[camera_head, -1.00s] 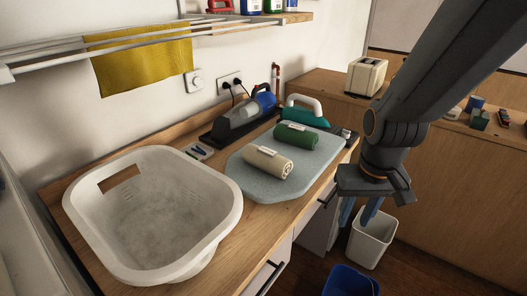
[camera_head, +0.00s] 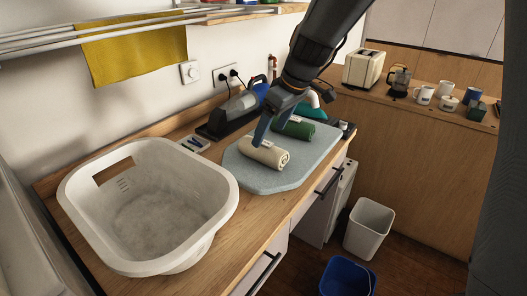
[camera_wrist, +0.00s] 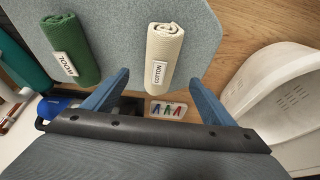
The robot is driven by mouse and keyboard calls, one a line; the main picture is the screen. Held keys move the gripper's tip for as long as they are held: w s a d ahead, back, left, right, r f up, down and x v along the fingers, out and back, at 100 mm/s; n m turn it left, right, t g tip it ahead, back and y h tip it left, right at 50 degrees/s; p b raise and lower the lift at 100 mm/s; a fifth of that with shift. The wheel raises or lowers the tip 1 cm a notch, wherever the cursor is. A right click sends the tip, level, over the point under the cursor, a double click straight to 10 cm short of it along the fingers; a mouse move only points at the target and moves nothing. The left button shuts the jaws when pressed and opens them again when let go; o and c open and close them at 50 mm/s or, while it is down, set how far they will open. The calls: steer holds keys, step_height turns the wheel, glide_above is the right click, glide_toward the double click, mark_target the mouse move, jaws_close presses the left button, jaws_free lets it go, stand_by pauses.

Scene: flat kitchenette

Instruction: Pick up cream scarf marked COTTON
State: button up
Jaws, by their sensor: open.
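The cream rolled scarf (camera_head: 266,154) lies on the pale grey-blue board on the counter. In the wrist view the scarf (camera_wrist: 165,45) lies lengthwise, with its white COTTON label facing the camera. My gripper (camera_head: 268,138) is open and empty, above the scarf in the head view. In the wrist view my gripper (camera_wrist: 160,77) has one blue finger on each side of the scarf's label end, apart from it in the picture. I cannot tell the height gap. A green rolled scarf (camera_head: 297,128) with a white label lies beside it, to the left in the wrist view (camera_wrist: 72,42).
The board (camera_head: 262,182) has bare room in front. A white basket (camera_head: 195,243) stands left. A handheld appliance (camera_head: 238,107) and a small tray of clips (camera_wrist: 168,110) are behind the board. A white bin (camera_head: 368,228) and blue bin (camera_head: 347,278) stand on the floor.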

mark_target(266, 143)
steer(key=shift+d+p+x, duration=0.15)
steer(key=shift+p+x, duration=0.45)
steer(key=shift+x, duration=1.1)
steer(key=shift+d+p+x, duration=0.15)
steer(key=shift+p+x, duration=0.45)
steer(key=shift+x, duration=1.05)
steer(key=shift+f, duration=0.1)
steer(key=c, duration=1.2)
